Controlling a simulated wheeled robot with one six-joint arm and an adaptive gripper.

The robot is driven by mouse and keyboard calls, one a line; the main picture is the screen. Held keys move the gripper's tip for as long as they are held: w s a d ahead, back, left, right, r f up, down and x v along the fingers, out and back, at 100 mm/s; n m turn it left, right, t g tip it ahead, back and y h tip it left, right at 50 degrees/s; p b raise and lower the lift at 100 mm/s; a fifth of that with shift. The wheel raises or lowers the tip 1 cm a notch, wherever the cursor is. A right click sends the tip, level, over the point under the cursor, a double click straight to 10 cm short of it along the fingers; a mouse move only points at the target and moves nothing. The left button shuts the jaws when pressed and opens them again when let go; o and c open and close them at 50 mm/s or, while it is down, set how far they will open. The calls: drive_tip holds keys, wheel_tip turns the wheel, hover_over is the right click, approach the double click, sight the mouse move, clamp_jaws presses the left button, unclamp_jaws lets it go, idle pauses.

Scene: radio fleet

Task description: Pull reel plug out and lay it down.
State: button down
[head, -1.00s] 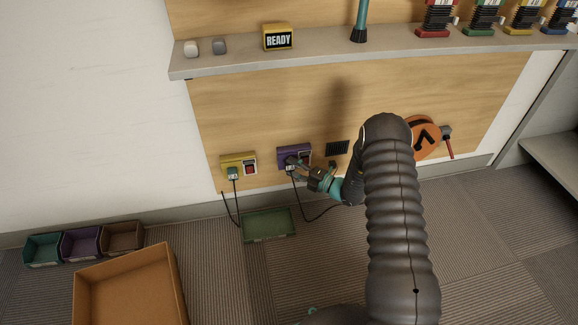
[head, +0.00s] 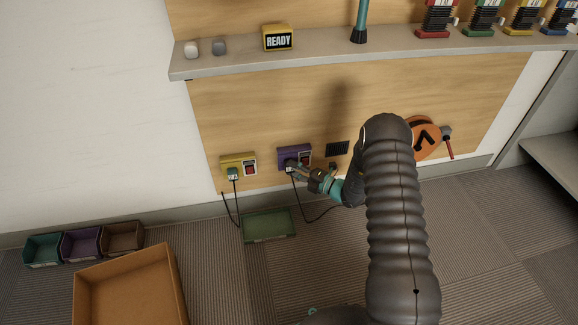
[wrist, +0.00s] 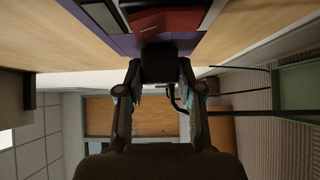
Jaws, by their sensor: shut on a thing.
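A purple socket box (head: 283,155) with a red switch is mounted low on the wooden wall panel. A dark plug (wrist: 159,64) is at its face, with a black cable (head: 310,218) hanging down and running right behind my arm. My gripper (head: 297,171) is at the front of this box, shut on the plug. In the wrist view my two fingers (wrist: 160,82) sit on either side of it, and the purple box (wrist: 128,44) is right beyond. I cannot tell how deep the plug sits. The orange reel (head: 423,138) is at right, partly behind my arm.
A shallow green tray (head: 268,225) lies on the floor below the boxes. Small bins (head: 82,243) and a cardboard box (head: 130,286) stand at lower left. A shelf (head: 340,53) runs above.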

drive_tip(key=shift+s+d+p, duration=0.2)
drive_tip(key=shift+s, duration=0.4)
drive_tip(key=shift+s+d+p, duration=0.15)
drive_tip(key=shift+s, duration=0.4)
idle(0.9)
drive_tip(key=shift+s+d+p, duration=0.2)
drive_tip(key=shift+s+d, duration=0.05)
drive_tip(key=shift+s, duration=0.55)
drive_tip(key=shift+s+d+p, duration=0.2)
drive_tip(key=shift+s, duration=0.6)
